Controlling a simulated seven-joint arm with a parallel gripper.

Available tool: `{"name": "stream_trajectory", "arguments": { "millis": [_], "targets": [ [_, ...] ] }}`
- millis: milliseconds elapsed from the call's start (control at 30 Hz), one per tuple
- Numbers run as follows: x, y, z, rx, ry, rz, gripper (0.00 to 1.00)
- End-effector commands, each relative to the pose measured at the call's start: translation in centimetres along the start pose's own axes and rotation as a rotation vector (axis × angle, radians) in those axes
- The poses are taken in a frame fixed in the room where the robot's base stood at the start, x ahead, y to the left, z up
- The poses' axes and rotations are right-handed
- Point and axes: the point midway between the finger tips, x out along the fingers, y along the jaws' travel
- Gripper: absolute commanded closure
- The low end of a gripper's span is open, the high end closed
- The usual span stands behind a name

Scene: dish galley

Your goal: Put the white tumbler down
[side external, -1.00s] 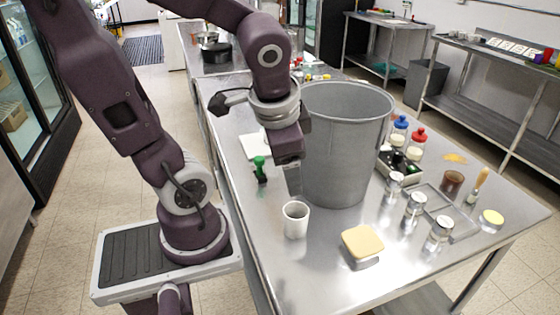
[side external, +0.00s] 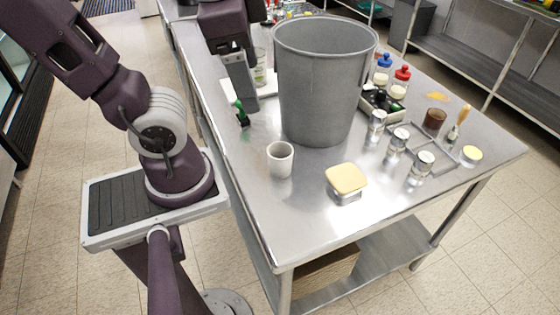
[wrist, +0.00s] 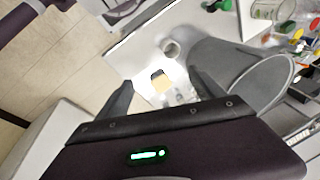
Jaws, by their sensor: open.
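The white tumbler (side external: 280,160) stands upright on the steel table, in front of the large grey bin and apart from it. In the wrist view the tumbler (wrist: 171,48) shows beyond my fingers, near the bin. My gripper (side external: 243,98) is raised behind and left of the tumbler, not touching it. In the wrist view my gripper (wrist: 165,90) has its two dark fingers spread wide with nothing between them.
The tall grey bin (side external: 322,90) stands close to my gripper's right. A yellow-lidded container (side external: 346,180) sits right of the tumbler. A green-handled item (side external: 242,114) is below my gripper. Several shakers (side external: 398,141) stand at the right. The table's front left corner is clear.

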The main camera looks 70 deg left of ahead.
Motion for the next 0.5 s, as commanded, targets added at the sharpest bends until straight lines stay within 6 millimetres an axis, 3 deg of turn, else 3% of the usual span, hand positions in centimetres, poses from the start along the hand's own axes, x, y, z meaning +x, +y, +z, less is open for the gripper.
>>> {"name": "stream_trajectory", "arguments": {
  "millis": [133,267,500],
  "targets": [
    [1.4,-1.9,0.6,0.382,-0.275,-0.101,0.22],
    [1.6,-3.8,-0.1,0.694,-0.504,-0.211,0.22],
    [0.2,-5.3,-4.8,1.183,-0.915,-0.472,0.22]
  ]
}}
